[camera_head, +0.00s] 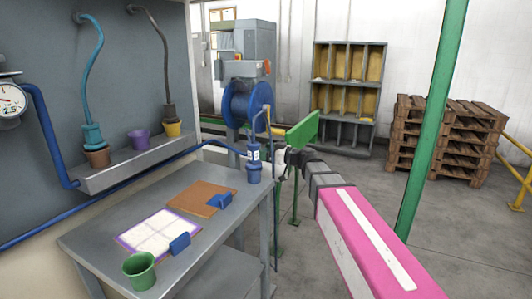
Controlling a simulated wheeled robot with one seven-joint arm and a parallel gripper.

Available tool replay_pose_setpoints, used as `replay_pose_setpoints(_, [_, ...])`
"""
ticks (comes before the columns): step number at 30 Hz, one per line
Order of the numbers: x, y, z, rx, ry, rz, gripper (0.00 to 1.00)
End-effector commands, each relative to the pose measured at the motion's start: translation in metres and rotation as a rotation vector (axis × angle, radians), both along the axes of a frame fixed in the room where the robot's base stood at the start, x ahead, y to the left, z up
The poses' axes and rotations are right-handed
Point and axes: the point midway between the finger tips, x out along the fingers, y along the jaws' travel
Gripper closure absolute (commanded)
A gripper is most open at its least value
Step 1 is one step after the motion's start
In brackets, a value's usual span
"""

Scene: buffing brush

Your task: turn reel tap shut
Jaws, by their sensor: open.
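A blue reel (245,103) stands behind the far end of the grey workbench, below a grey machine. A blue pipe curves down beside it. A blue fitting with a white label (253,153) stands upright at the bench's far right corner. I cannot clearly tell which part is the reel tap; its handle is too small or hidden. My pink arm reaches in from the lower right. My gripper (278,160) is open, small in the picture, just right of the labelled fitting. I cannot tell whether it touches anything. A green panel (303,131) shows directly behind it.
The grey workbench (200,252) carries a brown board (201,197), a white sheet (157,231) and a green cup (140,270). A green post (432,125) rises right of my arm. Shelves (347,88) and stacked pallets (446,140) stand behind. Floor between them is clear.

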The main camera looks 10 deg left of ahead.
Motion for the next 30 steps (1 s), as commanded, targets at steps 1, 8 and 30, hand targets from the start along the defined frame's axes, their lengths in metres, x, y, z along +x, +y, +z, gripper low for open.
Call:
replay_pose_setpoints(1, [-0.0001,-0.0002,0.0000,0.000,0.000,0.000,0.13])
replay_pose_setpoints(8, [-0.0001,-0.0003,0.0000,0.000,0.000,0.000,0.62])
replay_pose_setpoints(30, [0.0012,-0.0009,-0.0004,0.117,0.335,0.001,0.62])
